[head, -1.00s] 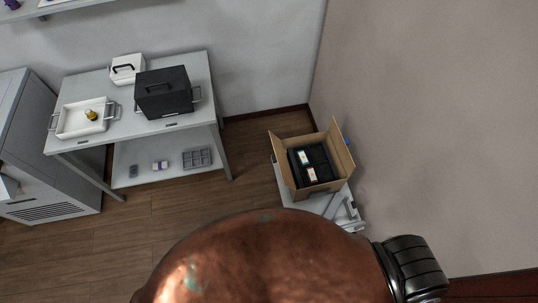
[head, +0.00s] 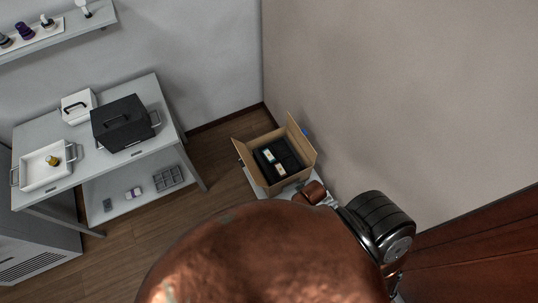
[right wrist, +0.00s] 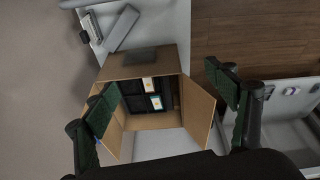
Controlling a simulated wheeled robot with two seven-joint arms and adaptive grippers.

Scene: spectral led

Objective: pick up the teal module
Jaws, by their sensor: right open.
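An open cardboard box (head: 270,186) stands on a pale surface near the corner. It also shows in the right wrist view (right wrist: 140,69). Inside is a dark insert with two labelled modules. One label looks teal-edged, the teal module (head: 268,156); it also shows in the right wrist view (right wrist: 156,102). Beside it is a module with an orange-toned label (head: 280,170), also in the right wrist view (right wrist: 150,84). My right gripper (right wrist: 168,100) is open and empty, its fingers spread on either side of the box in that view. My left gripper is not in view.
The box's raised flaps stand around its opening. A grey table (head: 88,150) at left holds a black case (head: 122,124), a white case (head: 78,106) and a white tray (head: 27,180). A wall is close on the box's right. Wooden floor lies between table and box.

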